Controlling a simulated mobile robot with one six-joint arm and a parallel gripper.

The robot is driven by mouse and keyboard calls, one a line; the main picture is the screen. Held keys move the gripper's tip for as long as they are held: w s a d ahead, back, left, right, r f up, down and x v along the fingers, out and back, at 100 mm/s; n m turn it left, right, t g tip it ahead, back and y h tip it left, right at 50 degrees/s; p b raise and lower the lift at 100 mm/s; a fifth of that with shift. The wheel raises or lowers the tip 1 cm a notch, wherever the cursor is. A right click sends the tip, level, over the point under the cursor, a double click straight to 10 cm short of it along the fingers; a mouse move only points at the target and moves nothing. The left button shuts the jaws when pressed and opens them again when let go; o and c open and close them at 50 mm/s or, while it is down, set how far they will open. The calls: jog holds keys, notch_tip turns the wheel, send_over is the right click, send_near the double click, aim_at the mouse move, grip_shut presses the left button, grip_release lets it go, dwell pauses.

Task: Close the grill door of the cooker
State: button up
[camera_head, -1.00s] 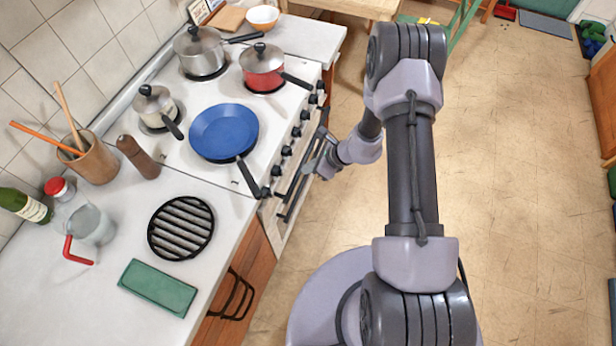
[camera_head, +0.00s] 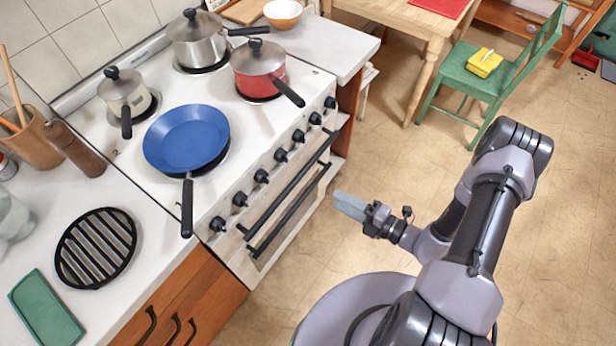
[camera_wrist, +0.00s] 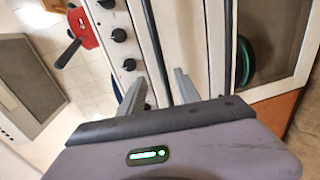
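The white cooker (camera_head: 230,262) stands against the tiled wall. Below its row of black knobs, a narrow front panel, apparently the grill door (camera_head: 272,222), carries a long dark handle bar. It looks upright, in line with the front; I cannot tell if it is fully flush. A second dark bar and a glazed door (camera_head: 318,196) are lower down. The wrist view shows the front panel (camera_wrist: 183,45) between the two bars. My gripper (camera_head: 350,206) is to the right of the cooker front, pointing at it, apart from the handles. Its fingers (camera_wrist: 158,90) are spread and empty.
The pan's handle (camera_head: 187,208) overhangs the front edge. A green chair (camera_head: 470,85) and wooden table (camera_head: 405,20) stand at the back.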

aim_at(296, 180)
jog(key=b+x, duration=0.3)
jog(key=x, duration=1.2)
jog(key=shift+a+b, duration=0.4)
jog(key=shift+a, duration=0.05)
grip_shut()
